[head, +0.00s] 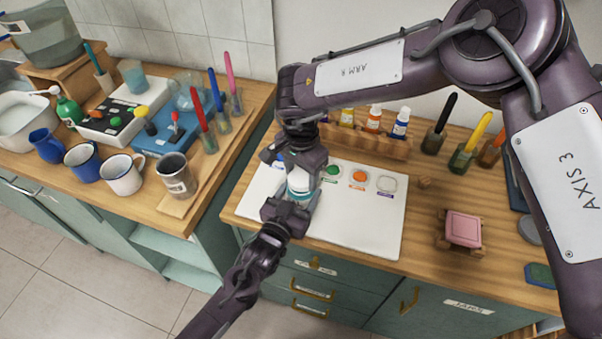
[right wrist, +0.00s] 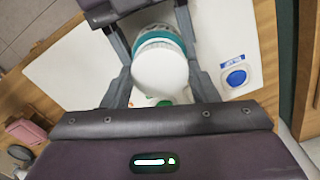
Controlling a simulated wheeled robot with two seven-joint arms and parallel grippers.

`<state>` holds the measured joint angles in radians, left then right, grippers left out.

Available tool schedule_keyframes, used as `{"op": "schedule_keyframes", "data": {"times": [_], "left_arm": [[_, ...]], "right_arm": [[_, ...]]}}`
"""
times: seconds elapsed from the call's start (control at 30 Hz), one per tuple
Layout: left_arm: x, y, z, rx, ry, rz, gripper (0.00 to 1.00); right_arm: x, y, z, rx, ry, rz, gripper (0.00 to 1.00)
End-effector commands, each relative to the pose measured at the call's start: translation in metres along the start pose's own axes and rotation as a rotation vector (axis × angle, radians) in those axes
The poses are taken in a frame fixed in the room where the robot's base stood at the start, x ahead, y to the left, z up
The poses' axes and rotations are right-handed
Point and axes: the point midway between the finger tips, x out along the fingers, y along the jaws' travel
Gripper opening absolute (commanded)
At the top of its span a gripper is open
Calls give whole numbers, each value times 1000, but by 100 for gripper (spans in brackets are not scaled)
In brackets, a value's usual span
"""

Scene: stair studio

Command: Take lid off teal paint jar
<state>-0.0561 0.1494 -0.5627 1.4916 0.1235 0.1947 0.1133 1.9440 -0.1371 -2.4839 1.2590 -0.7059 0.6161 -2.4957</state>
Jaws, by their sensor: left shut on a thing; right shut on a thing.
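The teal paint jar (head: 300,188), with a white lid (right wrist: 160,75) and a teal band, is above the white board (head: 365,225). My left gripper (head: 292,205) comes from the front and is shut on the jar's body; its dark edge shows at the top of the right wrist view. My right gripper (head: 301,172) comes from above, with its fingers on either side of the lid (right wrist: 158,60), shut on it. The grippers hide much of the jar. I cannot tell whether the lid is seated or loosened.
The board carries green (head: 331,172), orange (head: 359,178) and pale (head: 387,184) round spots; a blue one shows in the right wrist view (right wrist: 236,76). Paint bottles (head: 374,117) stand in a rack behind. A pink block (head: 464,228) is right. Mugs (head: 122,175) crowd the left counter, beyond a gap.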

Motion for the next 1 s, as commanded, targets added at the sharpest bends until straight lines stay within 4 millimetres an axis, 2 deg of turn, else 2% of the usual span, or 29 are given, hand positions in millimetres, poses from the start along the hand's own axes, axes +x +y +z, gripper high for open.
{"op": "schedule_keyframes", "data": {"times": [0.4, 0.8, 1.0], "left_arm": [[0, 1, 0, 0, 0, 1, 0], [0, 0, 0, 0, 1, 0, 0], [0, 0, 0, 0, 1, 0, 0]], "right_arm": [[-16, 0, 0, 1, 1, -1, 26], [-18, 0, 0, 0, 0, -1, 26], [-37, -1, 0, 0, 2, -3, 26]]}}
